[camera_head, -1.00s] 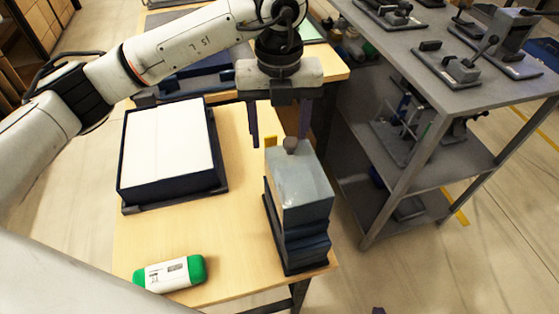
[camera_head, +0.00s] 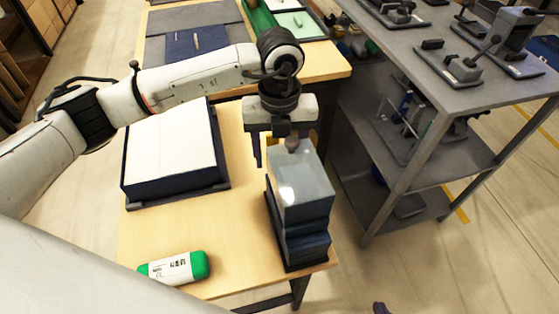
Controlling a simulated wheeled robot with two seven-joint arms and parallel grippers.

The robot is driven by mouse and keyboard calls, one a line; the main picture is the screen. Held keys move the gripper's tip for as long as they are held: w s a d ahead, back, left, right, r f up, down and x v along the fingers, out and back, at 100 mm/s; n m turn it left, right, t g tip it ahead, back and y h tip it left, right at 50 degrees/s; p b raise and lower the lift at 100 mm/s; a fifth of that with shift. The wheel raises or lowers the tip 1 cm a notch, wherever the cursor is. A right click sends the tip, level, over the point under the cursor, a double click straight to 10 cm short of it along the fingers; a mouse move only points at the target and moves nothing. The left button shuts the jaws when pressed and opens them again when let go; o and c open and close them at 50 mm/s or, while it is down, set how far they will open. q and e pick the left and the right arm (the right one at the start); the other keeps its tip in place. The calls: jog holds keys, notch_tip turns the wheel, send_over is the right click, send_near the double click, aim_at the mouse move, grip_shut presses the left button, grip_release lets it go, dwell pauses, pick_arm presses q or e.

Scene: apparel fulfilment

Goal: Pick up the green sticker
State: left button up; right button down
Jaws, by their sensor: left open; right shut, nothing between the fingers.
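I cannot clearly make out a green sticker. A white roll-shaped item with green ends (camera_head: 174,268) lies on the near left of the wooden table. A grey-blue box-like stack (camera_head: 302,195) with a small brown knob on top stands at the table's right edge. My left gripper (camera_head: 286,152) is open, pointing down just at the far side of this stack. Its left finger shows left of the stack; its other finger is mostly hidden. Only a dark tip of my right gripper (camera_head: 380,307) shows at the bottom edge; it is shut and empty.
A dark tray with white sheets (camera_head: 172,146) lies on the table's left. A back table holds a light green panel (camera_head: 297,25) and dark blue mats (camera_head: 195,42). A grey metal shelf (camera_head: 450,95) with devices stands right. The table's middle is clear.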

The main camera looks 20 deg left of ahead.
pick_arm(q)
jog(key=shift+f, duration=0.25)
dwell(0.3)
jog(key=c, duration=0.8)
